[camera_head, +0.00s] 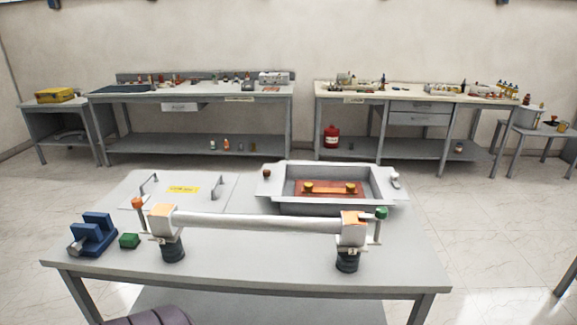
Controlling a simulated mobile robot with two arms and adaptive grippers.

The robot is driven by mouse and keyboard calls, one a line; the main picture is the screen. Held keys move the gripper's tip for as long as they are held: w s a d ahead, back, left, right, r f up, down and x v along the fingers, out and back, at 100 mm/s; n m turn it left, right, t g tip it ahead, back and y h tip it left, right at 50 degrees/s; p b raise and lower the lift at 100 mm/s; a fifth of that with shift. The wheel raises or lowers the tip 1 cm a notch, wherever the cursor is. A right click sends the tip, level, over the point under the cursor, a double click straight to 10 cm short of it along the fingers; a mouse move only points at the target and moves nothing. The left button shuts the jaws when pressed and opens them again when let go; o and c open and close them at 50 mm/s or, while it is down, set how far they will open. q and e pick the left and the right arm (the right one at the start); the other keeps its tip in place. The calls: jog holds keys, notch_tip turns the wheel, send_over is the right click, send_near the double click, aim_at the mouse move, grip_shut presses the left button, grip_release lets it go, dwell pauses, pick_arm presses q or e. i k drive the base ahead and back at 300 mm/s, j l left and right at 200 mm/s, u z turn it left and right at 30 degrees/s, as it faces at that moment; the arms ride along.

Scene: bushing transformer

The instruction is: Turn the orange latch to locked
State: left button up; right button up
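A latch with an orange knob (137,203) stands at the left end of a long white tube (258,223) on the near table. Its thin stem runs down beside the left white clamp block (162,216). Whether it is locked cannot be told from here. A similar latch with a green knob (382,213) stands beside the right clamp block (350,232). Both blocks rest on dark ribbed supports and have orange patches on top. Neither of my grippers is in view.
The front right tabletop is clear.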

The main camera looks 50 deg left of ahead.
aim_at(138, 202)
jog(key=u, duration=0.45)
jog(key=l+u, duration=0.1)
jog(key=u, duration=0.75)
jog(key=k+u, duration=0.1)
jog(key=u, duration=0.8)
jog(key=k+u, duration=0.1)
jog(key=u, duration=0.35)
